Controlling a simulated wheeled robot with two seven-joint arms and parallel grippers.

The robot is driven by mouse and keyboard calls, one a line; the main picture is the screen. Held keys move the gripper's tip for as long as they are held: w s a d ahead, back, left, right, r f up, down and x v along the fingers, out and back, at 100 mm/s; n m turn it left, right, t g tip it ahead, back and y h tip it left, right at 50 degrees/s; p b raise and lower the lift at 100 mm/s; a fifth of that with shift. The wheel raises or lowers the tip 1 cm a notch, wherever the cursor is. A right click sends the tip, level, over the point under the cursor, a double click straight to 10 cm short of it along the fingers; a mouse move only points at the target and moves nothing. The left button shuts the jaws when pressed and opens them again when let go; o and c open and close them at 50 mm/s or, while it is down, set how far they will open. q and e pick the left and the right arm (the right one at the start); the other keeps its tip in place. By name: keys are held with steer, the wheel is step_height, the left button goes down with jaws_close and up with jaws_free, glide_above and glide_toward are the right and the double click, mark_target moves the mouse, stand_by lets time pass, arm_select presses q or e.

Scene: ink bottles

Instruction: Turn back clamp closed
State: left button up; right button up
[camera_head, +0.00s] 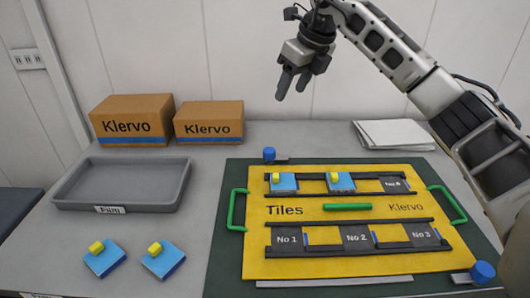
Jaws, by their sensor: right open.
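The back clamp (269,155) has a blue knob and a short dark bar that reaches right, by the back left edge of the yellow board (400,211). I cannot tell whether the bar overlaps the board. The front clamp (483,272) has a blue knob at the front right corner, with a bar reaching left. My right gripper (293,85) hangs in the air above the back of the table, up and slightly right of the back clamp. It is open, empty and touches nothing. My left gripper is not in view.
The board, with green handles, carries two blue tiles with yellow knobs (284,182) in its back row. Two more tiles (163,260) lie at the front left. A grey tray (122,162), two Klervo boxes (133,120) and papers (393,134) stand around.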

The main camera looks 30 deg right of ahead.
steer(key=b, duration=0.3)
glide_toward(269, 150)
steer(key=x, duration=0.8)
steer(key=shift+f, duration=0.4)
steer(key=c, duration=1)
